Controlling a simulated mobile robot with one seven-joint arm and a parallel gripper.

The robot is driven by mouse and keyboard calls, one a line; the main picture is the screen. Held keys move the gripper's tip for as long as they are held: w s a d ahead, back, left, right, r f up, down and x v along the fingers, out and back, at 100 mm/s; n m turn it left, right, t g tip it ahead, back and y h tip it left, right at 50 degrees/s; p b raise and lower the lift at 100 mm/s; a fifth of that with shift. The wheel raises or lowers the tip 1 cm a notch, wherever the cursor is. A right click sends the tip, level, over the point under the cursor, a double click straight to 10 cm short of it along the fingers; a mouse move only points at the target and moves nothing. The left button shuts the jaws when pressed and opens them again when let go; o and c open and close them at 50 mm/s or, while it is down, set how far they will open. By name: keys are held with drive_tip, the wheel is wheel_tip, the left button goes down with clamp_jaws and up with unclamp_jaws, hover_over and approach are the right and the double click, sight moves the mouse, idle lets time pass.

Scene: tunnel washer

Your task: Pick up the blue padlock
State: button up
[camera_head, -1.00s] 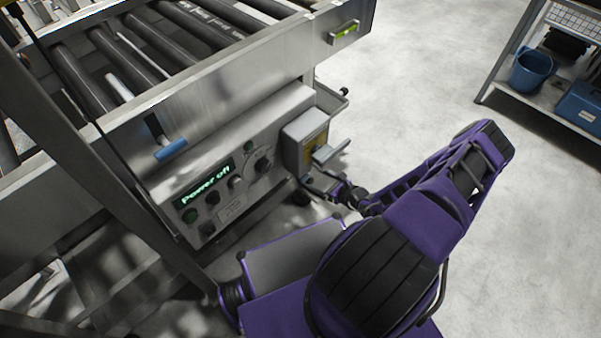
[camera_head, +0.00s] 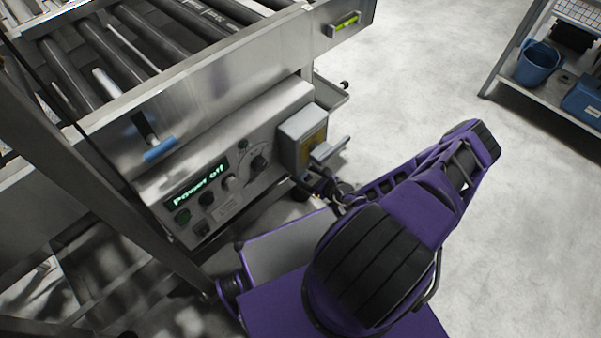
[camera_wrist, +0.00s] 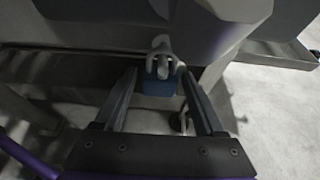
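The blue padlock (camera_wrist: 158,86) shows in the wrist view, straight ahead between my fingers. Its body is blue and its pale shackle sits at the top, below a grey housing. My gripper (camera_wrist: 160,82) is open, with one finger on each side of the padlock. I cannot tell whether either finger touches it. In the head view I cannot make out the padlock; my arm reaches to below the grey switch box (camera_head: 303,138), and my gripper is mostly hidden there.
A shelf with a blue bucket (camera_head: 537,64) stands at the far right. The floor (camera_head: 420,90) between is clear.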

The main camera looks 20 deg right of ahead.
clamp_jaws()
drive_tip(key=shift+r, duration=0.15)
